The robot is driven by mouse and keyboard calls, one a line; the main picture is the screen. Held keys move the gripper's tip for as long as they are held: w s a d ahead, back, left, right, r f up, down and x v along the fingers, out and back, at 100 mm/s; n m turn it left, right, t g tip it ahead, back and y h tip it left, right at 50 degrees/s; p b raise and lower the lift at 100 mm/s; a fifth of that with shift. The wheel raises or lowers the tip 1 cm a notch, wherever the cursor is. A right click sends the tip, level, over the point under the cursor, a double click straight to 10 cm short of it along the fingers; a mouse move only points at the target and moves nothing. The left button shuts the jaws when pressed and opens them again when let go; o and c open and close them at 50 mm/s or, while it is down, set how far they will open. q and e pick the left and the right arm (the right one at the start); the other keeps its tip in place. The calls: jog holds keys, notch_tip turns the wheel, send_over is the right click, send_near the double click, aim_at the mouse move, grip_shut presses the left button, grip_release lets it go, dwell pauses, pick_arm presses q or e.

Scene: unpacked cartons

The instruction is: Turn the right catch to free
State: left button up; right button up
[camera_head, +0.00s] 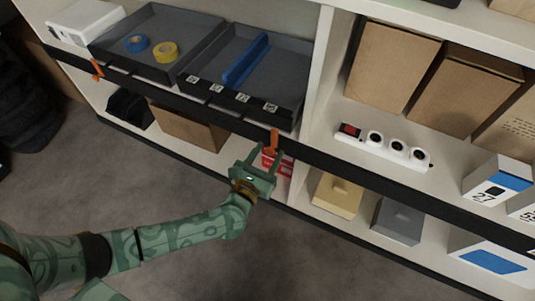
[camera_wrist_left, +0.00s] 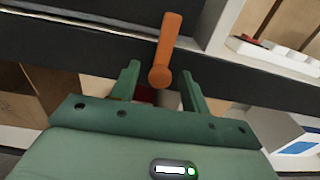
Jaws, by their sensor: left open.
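The right catch (camera_head: 274,141) is an orange lever on the black front bar (camera_head: 330,164) of the shelf, and it stands nearly upright. A second orange catch (camera_head: 97,69) is at the left end of the bar. My left gripper (camera_head: 265,160) is open just below and in front of the right catch. In the left wrist view the right catch (camera_wrist_left: 166,48) rises from its round pivot, which lies between the open fingertips (camera_wrist_left: 160,78) of my left gripper. I cannot see any contact. My right gripper is not in view.
Two dark trays (camera_head: 205,88) stand on the shelf behind the bar, one with blue and yellow tape rolls. A white power strip (camera_head: 383,147) and cartons (camera_head: 393,66) are to the right. A red box (camera_head: 283,168) is below. The floor (camera_head: 190,185) in front is clear.

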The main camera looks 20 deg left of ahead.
pick_arm(q)
jog(key=c, duration=1)
